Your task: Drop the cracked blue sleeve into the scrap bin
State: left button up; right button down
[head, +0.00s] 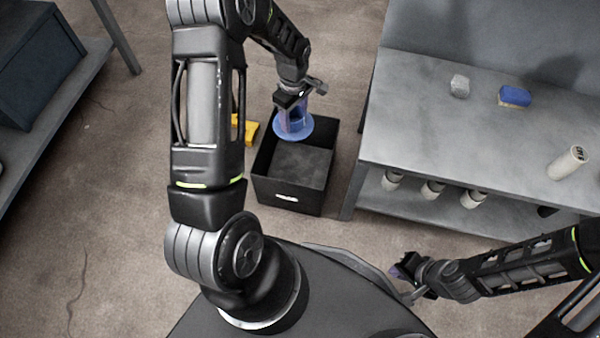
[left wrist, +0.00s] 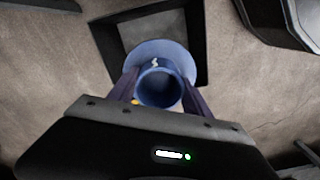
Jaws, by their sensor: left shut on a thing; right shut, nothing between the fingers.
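The blue sleeve (head: 293,126) is a flanged tube with a wide round flange at its lower end. My left gripper (head: 293,103) is shut on its upper part and holds it upright over the black scrap bin (head: 288,196), near the bin's back left. In the left wrist view the sleeve (left wrist: 160,84) sits between the two fingers (left wrist: 160,92), with a small pale mark on its wall that may be the crack. The bin (left wrist: 203,40) shows beyond it, and its visible floor looks empty. My right gripper (head: 403,273) is shut and empty, low at the right.
A yellow object (head: 246,131) lies left of the bin.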

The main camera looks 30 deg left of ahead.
pick_arm(q)
jog(key=shift+a+f, duration=0.25)
jog(key=shift+f, duration=0.2)
jog(key=shift+r+n, duration=0.1)
jog(key=shift+n, duration=0.2)
pick_arm(e)
jog(key=shift+f, duration=0.3)
jog(key=shift+f, duration=0.1)
